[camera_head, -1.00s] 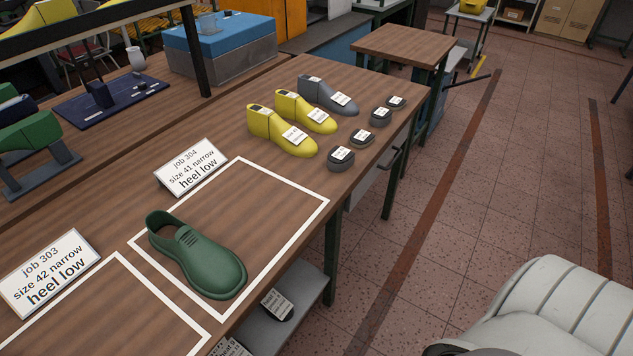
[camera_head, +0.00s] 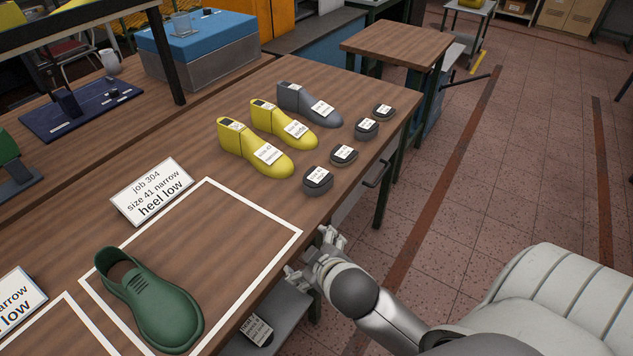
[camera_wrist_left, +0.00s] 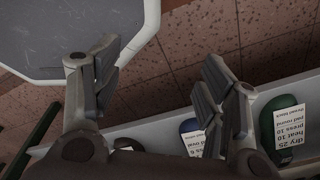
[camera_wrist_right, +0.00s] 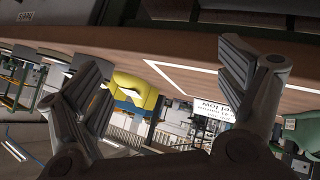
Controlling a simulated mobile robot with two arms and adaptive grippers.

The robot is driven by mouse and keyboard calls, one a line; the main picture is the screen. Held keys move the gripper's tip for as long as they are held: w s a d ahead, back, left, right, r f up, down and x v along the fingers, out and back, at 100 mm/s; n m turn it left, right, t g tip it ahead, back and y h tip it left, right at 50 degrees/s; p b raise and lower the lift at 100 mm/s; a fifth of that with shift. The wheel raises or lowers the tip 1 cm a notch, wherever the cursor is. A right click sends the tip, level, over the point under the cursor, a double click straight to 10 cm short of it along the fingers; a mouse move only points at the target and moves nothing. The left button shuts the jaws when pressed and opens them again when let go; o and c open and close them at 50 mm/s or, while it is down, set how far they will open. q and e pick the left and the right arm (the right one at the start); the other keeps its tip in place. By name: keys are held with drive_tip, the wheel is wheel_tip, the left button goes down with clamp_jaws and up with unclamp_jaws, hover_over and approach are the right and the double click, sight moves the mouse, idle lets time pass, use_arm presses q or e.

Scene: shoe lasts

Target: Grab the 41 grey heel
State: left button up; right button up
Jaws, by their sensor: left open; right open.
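Several small grey heels with white labels stand in a row along the right edge of the table: a near one (camera_head: 318,180), a second (camera_head: 344,154), a third (camera_head: 366,128) and a far one (camera_head: 382,112). Their labels are too small to read, so I cannot tell which is size 41. My right gripper (camera_head: 308,258) is open and empty beside the table's front edge, nearer than the heels; its open fingers also show in the right wrist view (camera_wrist_right: 163,78). My left gripper (camera_wrist_left: 160,85) is open and empty in the left wrist view, and out of the head view.
Two yellow lasts (camera_head: 255,148) and a grey last (camera_head: 308,103) stand left of the heels. A job 304 card (camera_head: 153,191), "size 41 narrow heel low", stands by a white-outlined area holding a green shoe (camera_head: 150,305). A shelf (camera_head: 285,310) lies below the table.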

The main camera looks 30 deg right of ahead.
drive_tip(key=w+a+r+n+t+y, duration=0.25)
drive_tip(key=w+r+n+t, duration=0.5)
drive_tip(key=w+r, duration=0.6)
drive_tip(key=a+r+n+t+y, duration=0.3)
drive_tip(key=a+r+n+y, duration=0.2)
drive_tip(key=r+n, duration=0.25)
drive_tip(key=n+g+h, duration=0.4)
drive_tip(key=n+g, duration=1.2)
drive_tip(key=n, duration=0.5)
approach(316, 177)
drive_tip(key=x, duration=0.1)
drive_tip(key=p+x, duration=0.1)
drive_tip(key=x, duration=0.3)
drive_tip(key=shift+w+a+r+p, duration=0.1)
drive_tip(key=shift+a+p, duration=0.15)
drive_tip(key=shift+p, duration=0.05)
drive_tip(key=p+x, duration=0.2)
drive_tip(key=x, duration=0.2)
drive_tip(key=shift+d+f, duration=0.15)
drive_tip(key=shift+f, duration=0.1)
use_arm(q)
drive_tip(key=r, duration=0.2)
drive_tip(key=w+r, duration=0.1)
drive_tip(key=shift+d+r, duration=0.4)
use_arm(e)
drive_tip(key=shift+w+f, duration=0.1)
drive_tip(key=shift+f, duration=0.3)
